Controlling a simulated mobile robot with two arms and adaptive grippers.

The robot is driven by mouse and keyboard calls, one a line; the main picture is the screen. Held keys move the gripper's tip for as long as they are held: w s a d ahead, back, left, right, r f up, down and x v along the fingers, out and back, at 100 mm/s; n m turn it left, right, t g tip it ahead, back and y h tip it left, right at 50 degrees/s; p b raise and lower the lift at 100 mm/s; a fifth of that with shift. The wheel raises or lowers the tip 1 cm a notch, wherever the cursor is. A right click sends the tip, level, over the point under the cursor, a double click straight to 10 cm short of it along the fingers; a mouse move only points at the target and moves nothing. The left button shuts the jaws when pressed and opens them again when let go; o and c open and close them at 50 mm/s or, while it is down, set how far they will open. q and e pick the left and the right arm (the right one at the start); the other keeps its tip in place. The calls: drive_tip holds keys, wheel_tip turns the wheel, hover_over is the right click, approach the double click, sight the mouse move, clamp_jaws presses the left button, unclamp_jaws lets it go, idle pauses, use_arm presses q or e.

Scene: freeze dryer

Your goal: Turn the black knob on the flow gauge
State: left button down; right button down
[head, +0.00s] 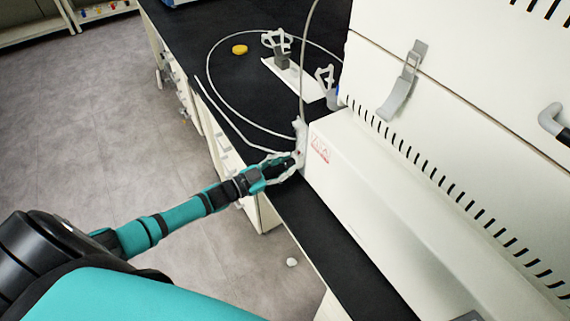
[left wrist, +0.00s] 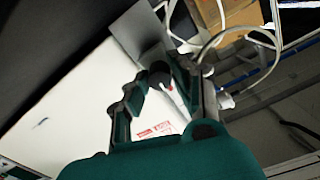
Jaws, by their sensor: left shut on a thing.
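My left gripper (head: 284,167) reaches in from the left to the near end of the white machine, at the small white flow gauge (head: 300,131). In the left wrist view, the fingers of my left gripper (left wrist: 159,80) are closed around a dark round knob (left wrist: 157,71), the black knob. The gripper hides the knob in the head view. A white part of the gauge (left wrist: 174,94) shows between the fingers beside the knob. My right gripper is in neither view.
The white machine (head: 400,185) with vent slots stands right of the gauge on the black worktop (head: 215,45). A thin white tube (head: 215,100) loops over the worktop. A yellow disc (head: 239,49) and a white stand (head: 290,78) lie behind. Floor at left is clear.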

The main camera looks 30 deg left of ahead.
use_arm(q)
drive_tip(key=shift+f+n, duration=0.1)
drive_tip(key=shift+n, duration=0.5)
drive_tip(key=c, duration=1.1)
unclamp_jaws()
drive_tip(key=shift+a, duration=0.1)
drive_tip(key=shift+s, duration=0.1)
drive_tip(key=v, duration=1.2)
